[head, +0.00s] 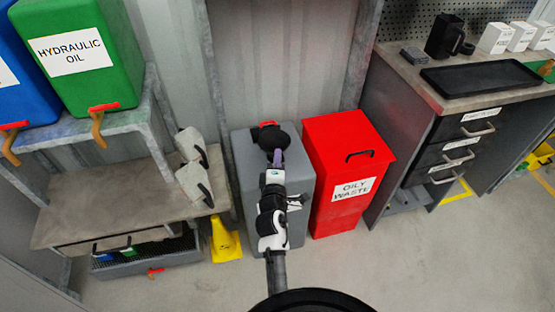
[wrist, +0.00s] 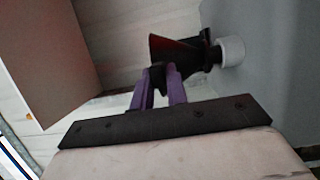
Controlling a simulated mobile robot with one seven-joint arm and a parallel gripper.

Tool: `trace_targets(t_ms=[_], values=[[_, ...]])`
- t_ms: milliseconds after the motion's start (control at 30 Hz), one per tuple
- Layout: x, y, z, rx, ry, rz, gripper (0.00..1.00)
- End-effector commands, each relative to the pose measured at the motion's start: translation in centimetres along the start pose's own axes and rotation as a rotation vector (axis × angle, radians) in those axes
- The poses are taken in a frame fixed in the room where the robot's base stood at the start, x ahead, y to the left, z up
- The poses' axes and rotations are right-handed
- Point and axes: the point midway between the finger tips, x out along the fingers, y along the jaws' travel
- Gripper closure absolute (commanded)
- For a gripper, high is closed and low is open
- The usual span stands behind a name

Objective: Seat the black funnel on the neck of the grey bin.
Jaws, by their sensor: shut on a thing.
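The black funnel (head: 274,137) is over the top of the grey bin (head: 247,165) in the head view. My gripper (wrist: 159,76), with purple fingers, is shut on a small black part at the funnel's side. In the wrist view the funnel (wrist: 172,50) lies sideways in the picture, its wide mouth to the left and its narrow end toward the white neck (wrist: 232,50) on the grey bin's face (wrist: 280,85). The narrow end meets or overlaps the neck in the picture; I cannot tell whether it is inside. In the head view the funnel hides the neck.
A red oily waste bin (head: 345,165) stands close on the right. A workbench (head: 460,100) stands at right.

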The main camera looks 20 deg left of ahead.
Motion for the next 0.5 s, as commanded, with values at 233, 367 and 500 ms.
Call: trace_targets(t_ms=[233,367,500], values=[[0.0,-0.8,0.0,0.0,0.0,0.0,1.0],[0.0,-1.1,0.0,0.0,0.0,0.0,1.0],[0.0,-1.4,0.0,0.0,0.0,0.0,1.0]])
